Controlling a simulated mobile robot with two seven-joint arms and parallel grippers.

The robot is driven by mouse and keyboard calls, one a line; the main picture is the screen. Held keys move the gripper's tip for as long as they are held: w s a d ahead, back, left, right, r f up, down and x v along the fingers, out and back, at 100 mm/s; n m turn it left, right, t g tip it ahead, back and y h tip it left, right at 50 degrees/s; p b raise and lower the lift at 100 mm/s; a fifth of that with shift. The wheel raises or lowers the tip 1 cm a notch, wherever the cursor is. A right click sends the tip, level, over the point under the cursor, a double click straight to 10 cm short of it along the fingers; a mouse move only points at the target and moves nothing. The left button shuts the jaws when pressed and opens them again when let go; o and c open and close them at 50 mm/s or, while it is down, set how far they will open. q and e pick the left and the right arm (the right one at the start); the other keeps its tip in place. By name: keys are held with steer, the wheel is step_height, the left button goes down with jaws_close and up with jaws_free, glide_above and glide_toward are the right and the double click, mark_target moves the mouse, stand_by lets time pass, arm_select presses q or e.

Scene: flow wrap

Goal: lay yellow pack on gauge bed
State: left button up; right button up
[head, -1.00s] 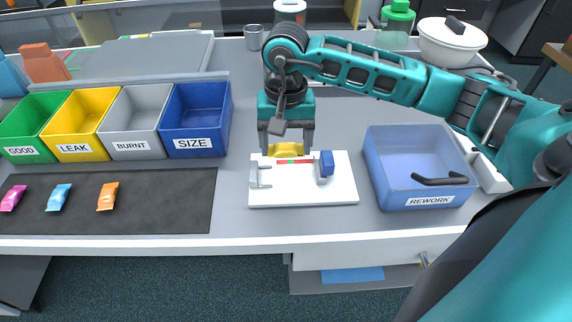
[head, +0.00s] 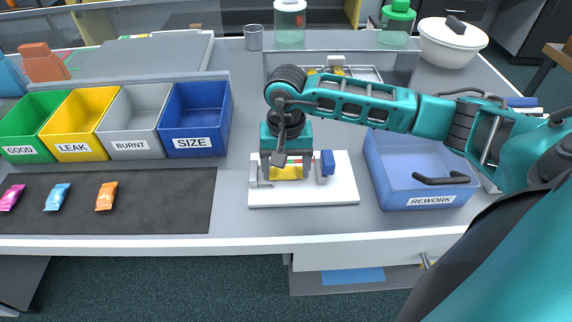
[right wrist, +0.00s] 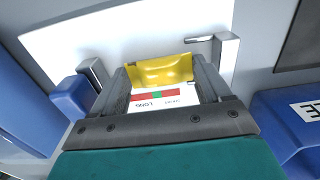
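The yellow pack (head: 286,173) is between the fingers of my right gripper (head: 287,177), over the white gauge bed (head: 335,192). In the right wrist view the pack (right wrist: 162,70) spans the gap between the two fingertips, which press on its ends. The gauge's grey stop (right wrist: 225,48) is on one side of the pack and the blue-knobbed slider (right wrist: 72,97) on the other. The red and green strip (right wrist: 157,95) shows beside the pack. I cannot tell whether the pack touches the bed. My left gripper is not in view.
Green, yellow, grey and blue (head: 194,118) labelled bins stand to the left. The dark mat (head: 150,190) in front of them carries pink, light blue and orange packs. The blue REWORK tray (head: 420,175) stands close to the gauge's right. Bare table lies in front of the gauge.

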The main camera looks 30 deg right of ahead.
mark_target(286, 171)
steer(key=o, duration=0.4)
steer(key=shift+r, duration=0.4)
step_height(286, 171, up, 12)
steer(key=shift+f+p, duration=0.2)
steer(key=shift+p, duration=0.2)
